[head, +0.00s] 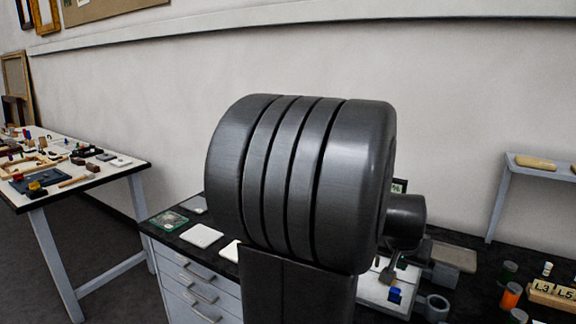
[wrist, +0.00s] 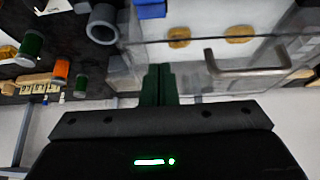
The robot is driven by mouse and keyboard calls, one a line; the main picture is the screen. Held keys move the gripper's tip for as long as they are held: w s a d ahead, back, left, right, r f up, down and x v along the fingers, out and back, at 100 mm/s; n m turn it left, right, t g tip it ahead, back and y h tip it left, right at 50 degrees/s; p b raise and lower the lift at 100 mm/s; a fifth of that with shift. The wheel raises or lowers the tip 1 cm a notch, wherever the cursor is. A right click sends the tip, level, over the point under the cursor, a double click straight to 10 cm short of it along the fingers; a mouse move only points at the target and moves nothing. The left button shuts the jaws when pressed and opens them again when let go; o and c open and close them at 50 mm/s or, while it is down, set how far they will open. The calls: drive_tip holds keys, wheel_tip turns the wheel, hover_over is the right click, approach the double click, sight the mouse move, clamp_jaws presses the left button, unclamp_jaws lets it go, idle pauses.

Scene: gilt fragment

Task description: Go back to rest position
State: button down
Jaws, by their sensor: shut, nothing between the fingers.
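My gripper (wrist: 158,85) shows in the wrist view with its two dark green fingers together and nothing between them. The fingertips are close to the near edge of a clear box or pane with a grey handle (wrist: 250,70). Two small gold-brown pieces (wrist: 180,36) (wrist: 238,33) show through or beyond the clear surface; I cannot tell which.
The dark bench (head: 462,290) has drawers (head: 195,290), white tiles (head: 200,236), a grey ring (head: 437,307), an orange jar (head: 511,295) and a labelled wooden block (head: 552,296). A small raised shelf (head: 545,171) stands at right. A cluttered white table (head: 98,172) stands at left.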

drive_tip(key=shift+r+g+y+p, duration=0.15)
drive_tip(key=shift+g+y+p, duration=0.4)
drive_tip(key=shift+p, duration=1.55)
drive_tip(key=shift+a+g+p, duration=0.1)
drive_tip(key=shift+g+p, duration=0.35)
drive_tip(key=shift+p, duration=0.4)
drive_tip(key=w+d+b, duration=0.1)
drive_tip(key=w+d, duration=0.1)
drive_tip(key=w, duration=0.1)
drive_tip(key=shift+w+b, duration=0.15)
drive_tip(key=shift+b, duration=0.2)
drive_tip(key=v, duration=0.4)
drive_tip(key=shift+s+r, duration=0.25)
drive_tip(key=shift+r, duration=0.2)
drive_tip(key=shift+a, duration=0.15)
